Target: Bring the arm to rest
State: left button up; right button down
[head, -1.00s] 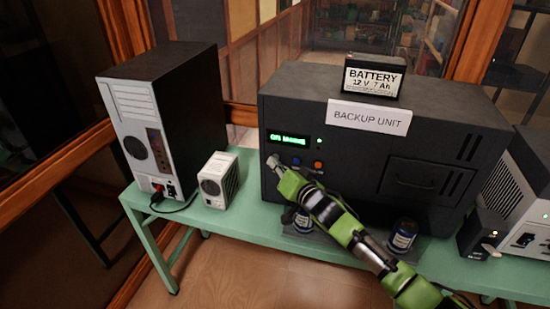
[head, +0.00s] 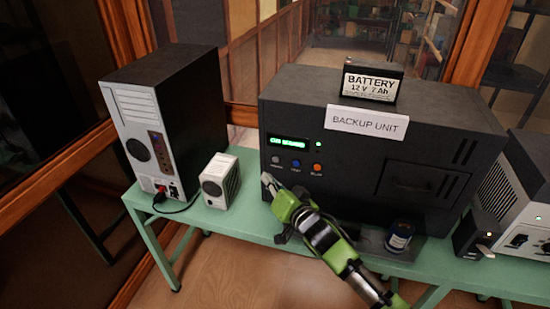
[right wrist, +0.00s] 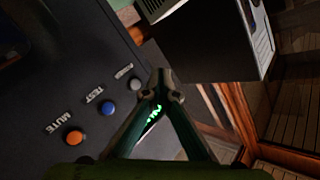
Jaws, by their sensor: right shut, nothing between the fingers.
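My right gripper (head: 267,180) is shut and empty. It is low in front of the dark backup unit (head: 345,180), below the unit's buttons. My green and black right arm reaches it from the lower right. The panel has a grey button (head: 276,159), a blue button (head: 296,163) and an orange button (head: 317,168) under a lit green display (head: 288,142). In the right wrist view the closed fingertips (right wrist: 160,78) appear beside the grey button (right wrist: 135,84); contact cannot be told there. My left gripper is not in view.
A computer tower (head: 160,125) and a small white box (head: 219,181) stand left on the green bench (head: 250,224). A battery (head: 371,82) sits on the unit. A dark blue jar (head: 400,236) stands in front of it, near my arm. A white device (head: 530,205) stands right.

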jog(key=shift+s+a, duration=0.1)
jog(key=shift+s, duration=0.25)
